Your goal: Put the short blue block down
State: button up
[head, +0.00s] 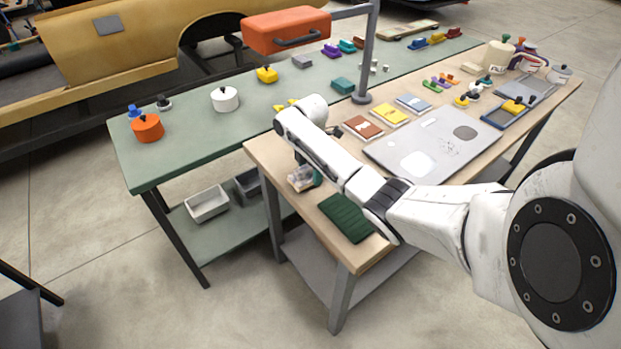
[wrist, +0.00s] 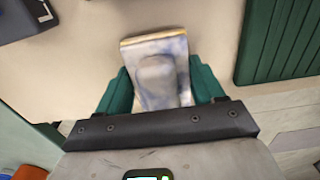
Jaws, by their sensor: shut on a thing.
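My gripper (wrist: 160,84) has two green fingers, shut on the short blue block (wrist: 157,66). The block looks pale, blotched blue and white, with a tan far edge and a rounded grey raised part on its face. In the head view my gripper (head: 305,178) points down at the near left edge of the wooden table (head: 262,150). The block (head: 297,183) shows there only in part, beside a green finger. I cannot tell whether its underside touches the table.
A dark green ridged mat (head: 346,217) lies right of the gripper, also in the wrist view (wrist: 282,40). A brown picture tile (head: 362,127) and a large grey board (head: 425,150) lie farther back. The green table (head: 200,140) stands alongside at left, with an orange pot (head: 147,128).

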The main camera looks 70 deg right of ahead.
jog(key=shift+f, duration=0.55)
jog(key=shift+f+b, duration=0.35)
jog(key=shift+f, duration=0.05)
